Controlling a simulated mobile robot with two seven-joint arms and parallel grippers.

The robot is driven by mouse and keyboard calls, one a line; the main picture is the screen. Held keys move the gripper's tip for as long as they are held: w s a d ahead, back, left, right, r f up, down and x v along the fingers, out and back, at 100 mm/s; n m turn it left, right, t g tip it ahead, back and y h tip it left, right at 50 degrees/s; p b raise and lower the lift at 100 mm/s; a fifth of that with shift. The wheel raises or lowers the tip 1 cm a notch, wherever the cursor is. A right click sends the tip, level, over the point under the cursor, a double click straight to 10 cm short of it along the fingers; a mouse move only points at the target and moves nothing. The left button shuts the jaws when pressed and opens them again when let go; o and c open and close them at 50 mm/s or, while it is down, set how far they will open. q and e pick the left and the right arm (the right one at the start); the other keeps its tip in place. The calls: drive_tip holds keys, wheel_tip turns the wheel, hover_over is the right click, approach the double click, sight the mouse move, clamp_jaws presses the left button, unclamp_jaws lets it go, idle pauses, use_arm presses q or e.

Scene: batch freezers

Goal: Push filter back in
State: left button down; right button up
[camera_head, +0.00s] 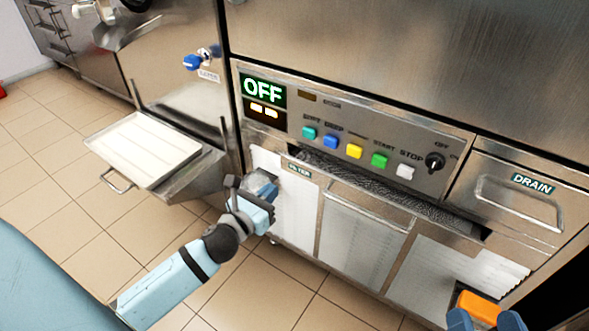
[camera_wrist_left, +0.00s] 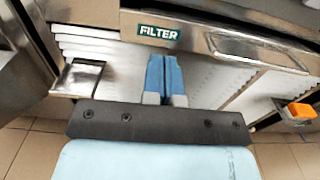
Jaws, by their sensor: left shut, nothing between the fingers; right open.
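The filter (camera_head: 299,169) is a long metal-fronted drawer labelled FILTER, below the control panel. It stands out from the machine, with dark mesh showing in the gap behind its front. Its label and a metal handle also show in the left wrist view (camera_wrist_left: 190,38). My left gripper (camera_head: 268,187) is at the filter's left end, low by its front. In the left wrist view the blue fingers (camera_wrist_left: 165,62) are together and empty, just below the label; contact cannot be told. My right gripper (camera_head: 486,320) is open at the bottom right, partly cut off, with an orange piece (camera_head: 479,306) just behind it.
A white tray (camera_head: 145,148) rests on a metal shelf sticking out at the left. The control panel (camera_head: 350,135) has coloured buttons, a knob and an OFF display. A DRAIN drawer (camera_head: 515,200) is at the right. White slatted panels lie below the filter. Tiled floor is clear at left.

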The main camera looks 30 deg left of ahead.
sight(299, 164)
use_arm(q)
drive_tip(key=w+b, duration=0.1)
drive_tip(key=w, duration=0.4)
drive_tip(key=w+b, duration=0.1)
drive_tip(key=w, duration=0.4)
drive_tip(key=shift+d+b, duration=0.2)
drive_tip(key=shift+b, duration=0.1)
use_arm(e)
drive_tip(key=shift+g, duration=0.9)
wheel_tip(299, 164, down, 4)
drive_tip(key=shift+a+f, duration=0.1)
drive_tip(key=shift+a, duration=0.05)
use_arm(q)
drive_tip(key=shift+w+r+p, duration=0.2)
drive_tip(key=shift+w+p, duration=0.05)
drive_tip(key=shift+p, duration=0.15)
drive_tip(key=shift+w+p, duration=0.4)
drive_tip(key=shift+w, duration=0.15)
drive_tip(key=shift+w+f, duration=0.2)
drive_tip(key=shift+w, duration=0.2)
use_arm(e)
wheel_tip(299, 164, up, 2)
drive_tip(key=shift+w+r+t, duration=0.1)
drive_tip(key=shift+r+t, duration=0.05)
drive_tip(key=shift+t, duration=0.25)
